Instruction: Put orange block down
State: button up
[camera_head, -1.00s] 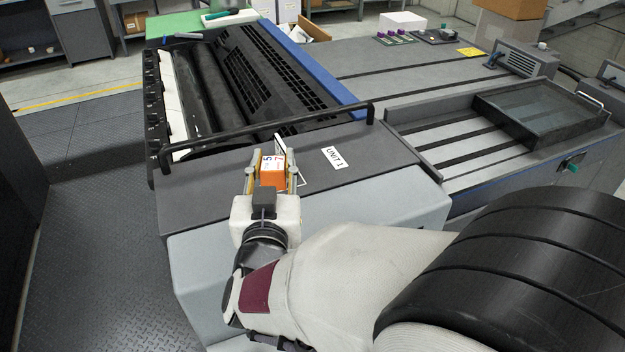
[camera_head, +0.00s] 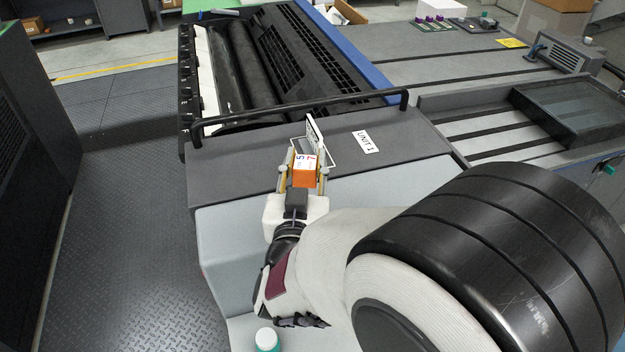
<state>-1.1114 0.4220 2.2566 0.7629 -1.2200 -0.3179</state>
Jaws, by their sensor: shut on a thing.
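The orange block (camera_head: 306,177) has a white label with dark and red figures on its top face. My gripper (camera_head: 305,170) is shut on it, with one finger on each side. The block is over the front edge of the dark top of the machine marked UNIT 1 (camera_head: 320,110). I cannot tell whether it touches the top or is held just above it. A white outlined square with an upright sign (camera_head: 315,132) is right behind the block, partly hidden by it and the gripper.
A black guard bar (camera_head: 300,106) runs across the machine top behind the block. The UNIT 1 label (camera_head: 366,142) lies to the right, with bare dark surface around it. A white-capped teal bottle (camera_head: 267,341) shows at the bottom edge. Open floor (camera_head: 130,190) lies at left.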

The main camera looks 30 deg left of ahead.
jog(key=shift+f, duration=1.1)
jog(key=shift+f, duration=2.1)
jog(key=o, duration=1.1)
jog(key=shift+f, duration=0.15)
jog(key=shift+r, duration=0.2)
jog(key=shift+v, duration=6)
jog(key=shift+w, duration=0.1)
